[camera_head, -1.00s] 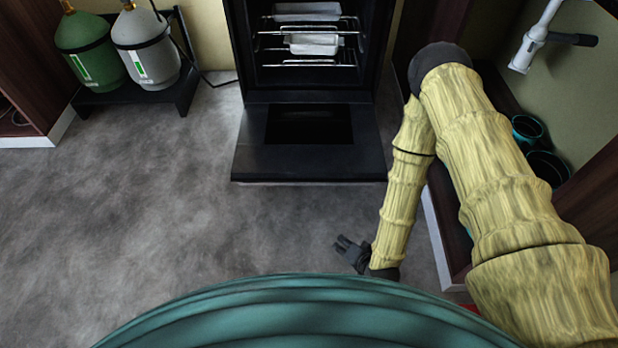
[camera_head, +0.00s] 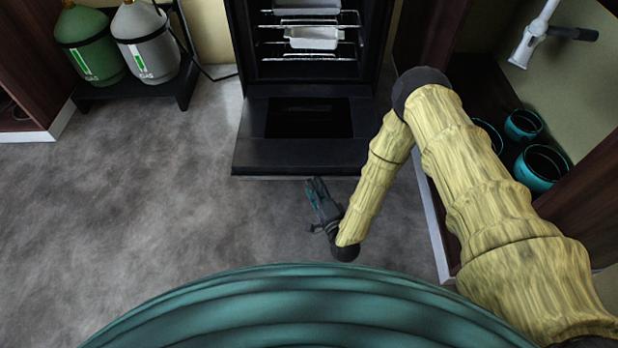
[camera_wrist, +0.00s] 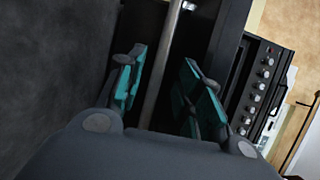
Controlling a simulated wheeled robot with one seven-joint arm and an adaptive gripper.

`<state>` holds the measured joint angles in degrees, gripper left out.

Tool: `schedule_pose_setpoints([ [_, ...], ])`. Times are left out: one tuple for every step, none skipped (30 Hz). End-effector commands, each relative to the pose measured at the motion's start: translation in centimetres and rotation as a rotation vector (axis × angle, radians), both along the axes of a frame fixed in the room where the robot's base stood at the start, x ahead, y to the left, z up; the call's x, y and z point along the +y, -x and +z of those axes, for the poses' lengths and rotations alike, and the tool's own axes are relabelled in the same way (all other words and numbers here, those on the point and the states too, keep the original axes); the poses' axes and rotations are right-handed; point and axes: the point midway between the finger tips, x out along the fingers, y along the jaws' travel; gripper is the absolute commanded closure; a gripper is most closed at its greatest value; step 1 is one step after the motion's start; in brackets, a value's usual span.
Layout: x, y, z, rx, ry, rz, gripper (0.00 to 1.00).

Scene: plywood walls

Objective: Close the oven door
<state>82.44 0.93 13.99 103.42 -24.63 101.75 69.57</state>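The black oven (camera_head: 234,50) stands at the top middle of the head view with its interior exposed. Its door (camera_head: 300,158) is folded down, lying open toward me. My gripper (camera_head: 316,184) is just in front of the door's near edge, right of its middle. In the wrist view, my gripper's teal-padded fingers (camera_wrist: 165,88) are apart, with a long pale bar (camera_wrist: 163,70), seemingly the door handle, in line between them. I cannot tell whether the fingers touch it. The oven's knob panel (camera_wrist: 259,88) shows at the right of the wrist view.
Trays (camera_head: 313,38) sit on wire racks inside the oven. Green (camera_head: 88,45) and grey (camera_head: 147,43) gas bottles stand on a low dark stand at the upper left. Teal pots (camera_head: 541,168) sit in a dark cabinet at the right. The floor left of the door is clear.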

Motion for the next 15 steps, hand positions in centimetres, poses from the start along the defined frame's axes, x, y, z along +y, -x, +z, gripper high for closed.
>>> schedule_pose_setpoints([
  [0.4,-0.9,-0.2,-0.004,0.0,0.0,0.64],
  [0.5,-1.4,-0.2,-0.004,0.0,0.0,0.64],
  [0.8,-1.9,-0.2,-0.003,0.0,0.001,0.64],
  [0.9,-2.3,-0.2,-0.003,0.0,0.001,0.64],
  [1.1,-2.6,-0.2,-0.002,0.0,0.0,0.64],
  [1.3,-3.1,-0.3,-0.001,0.001,0.0,0.64],
  [1.4,-3.5,-0.3,-0.002,0.001,0.0,0.64],
  [1.5,-3.8,-0.2,-0.003,0.001,0.0,0.64],
  [1.7,-4.1,-0.2,-0.003,0.001,0.0,0.64],
  [1.8,-4.3,-0.2,-0.003,0.001,0.0,0.64],
  [1.9,-4.5,-0.2,-0.002,0.001,0.001,0.64],
  [1.9,-4.7,-0.2,-0.001,0.002,0.001,0.64],
  [2.0,-4.8,-0.2,0.0,0.001,0.001,0.64],
  [2.0,-4.9,-0.2,0.001,0.001,0.001,0.64],
  [2.1,-5.0,-0.2,0.001,0.001,0.0,0.64],
])
